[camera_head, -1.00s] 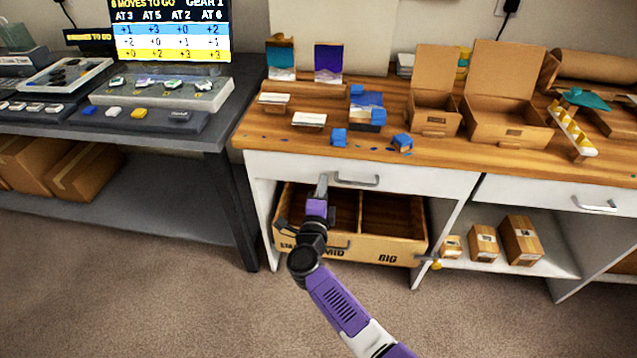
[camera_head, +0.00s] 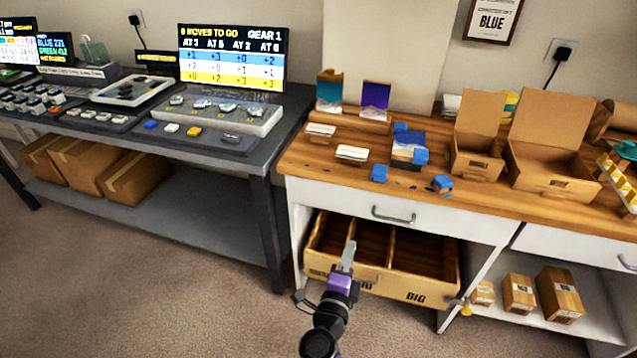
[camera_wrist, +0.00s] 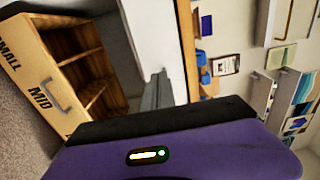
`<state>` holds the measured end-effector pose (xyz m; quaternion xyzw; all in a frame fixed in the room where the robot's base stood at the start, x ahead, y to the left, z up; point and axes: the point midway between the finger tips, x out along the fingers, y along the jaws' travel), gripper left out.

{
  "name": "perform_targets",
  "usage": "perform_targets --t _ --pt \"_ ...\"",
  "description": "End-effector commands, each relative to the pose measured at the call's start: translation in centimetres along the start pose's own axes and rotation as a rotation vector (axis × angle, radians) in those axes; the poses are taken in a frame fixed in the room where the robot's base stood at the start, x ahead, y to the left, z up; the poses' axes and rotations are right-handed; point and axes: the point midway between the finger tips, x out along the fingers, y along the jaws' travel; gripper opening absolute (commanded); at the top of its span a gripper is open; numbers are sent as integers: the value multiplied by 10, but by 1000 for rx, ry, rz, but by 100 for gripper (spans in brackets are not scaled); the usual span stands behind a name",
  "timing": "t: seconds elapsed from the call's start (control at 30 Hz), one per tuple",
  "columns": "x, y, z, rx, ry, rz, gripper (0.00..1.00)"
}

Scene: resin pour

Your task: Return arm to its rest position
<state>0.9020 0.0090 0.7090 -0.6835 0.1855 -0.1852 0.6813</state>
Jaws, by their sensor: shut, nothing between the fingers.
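My gripper (camera_head: 348,256) is shut and empty, with its grey fingers together and pointing up. In the head view it stands in front of the open wooden drawer box (camera_head: 437,298) below the workbench. In the wrist view the shut fingers (camera_wrist: 157,92) show at the centre, beside the white bench front. The drawer box (camera_wrist: 62,118) shows there at the left, turned on its side, with "SMALL" and "MID" on its front. In the head view my gripper and arm cover part of the drawer's lettering; "BIG" is readable. I cannot tell the gap between gripper and drawer.
A white closed drawer (camera_head: 450,222) sits above the drawer box. The wooden worktop (camera_head: 300,160) carries blue blocks, cards and open cardboard boxes (camera_head: 545,180). A dark table (camera_head: 262,150) with a screen stands at the left. The carpet (camera_head: 150,290) in front is clear.

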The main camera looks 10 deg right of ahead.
Motion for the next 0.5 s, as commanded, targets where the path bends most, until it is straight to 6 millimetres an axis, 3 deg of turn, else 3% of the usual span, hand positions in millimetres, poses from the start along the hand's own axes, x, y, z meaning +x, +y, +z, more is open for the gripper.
perform_targets --t 0.2,0.37,0.5 --pt "0 -5 10 -29 -38 -15 0" --pt "-2 -48 30 -83 -114 -122 0" --pt "-28 -83 31 -198 -194 -240 0"
